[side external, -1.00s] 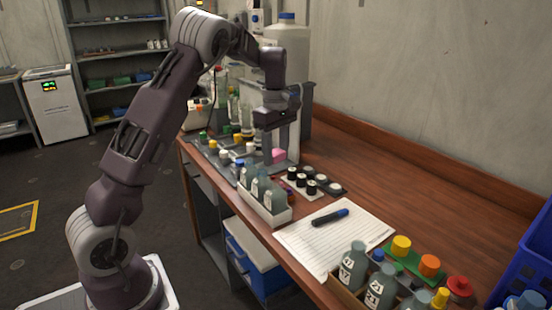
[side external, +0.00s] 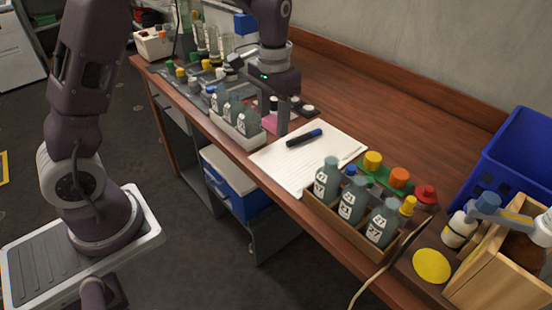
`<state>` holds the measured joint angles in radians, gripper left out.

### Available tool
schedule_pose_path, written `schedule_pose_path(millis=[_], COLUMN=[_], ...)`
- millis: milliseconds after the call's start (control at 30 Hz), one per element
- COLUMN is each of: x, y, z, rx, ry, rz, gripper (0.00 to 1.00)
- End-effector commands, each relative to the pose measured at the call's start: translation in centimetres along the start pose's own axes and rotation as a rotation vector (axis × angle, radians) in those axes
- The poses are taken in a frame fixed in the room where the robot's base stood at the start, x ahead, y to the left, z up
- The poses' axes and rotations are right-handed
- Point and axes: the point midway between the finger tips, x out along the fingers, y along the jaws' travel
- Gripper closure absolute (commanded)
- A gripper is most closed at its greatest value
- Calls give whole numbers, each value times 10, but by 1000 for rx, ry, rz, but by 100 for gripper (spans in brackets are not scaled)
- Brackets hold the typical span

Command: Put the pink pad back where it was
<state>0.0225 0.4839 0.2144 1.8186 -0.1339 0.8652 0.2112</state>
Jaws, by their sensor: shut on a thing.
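The pink pad (side external: 270,121) shows as a small pink patch between the fingers of my gripper (side external: 274,120). My gripper is shut on it, pointing down over the wooden bench, just behind the white tray of bottles (side external: 236,133). The fingers hide part of the pad. I cannot tell whether the pad touches the bench or hangs just above it.
Lined paper (side external: 300,165) with a dark marker (side external: 304,137) lies right of my gripper. Black-capped vials (side external: 299,103) stand close behind it. A wooden bottle box (side external: 340,222), a yellow round pad (side external: 432,266) and a blue crate (side external: 512,160) are nearer the camera.

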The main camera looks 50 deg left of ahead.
Motion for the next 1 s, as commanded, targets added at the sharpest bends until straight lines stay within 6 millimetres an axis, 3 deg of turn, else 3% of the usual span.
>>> schedule_pose_path(millis=[167,500,600,767,1000], x=[9,39,46,52,52], y=[-28,-122,-138,-148,-148], z=[-30,-115,-130,-142,-142], rx=[-325,-1350,-1554,-1709,-1726], ry=[-15,-6,3,11,12], rz=[11,10,8,6,7], gripper=[100,100,100,100,100])
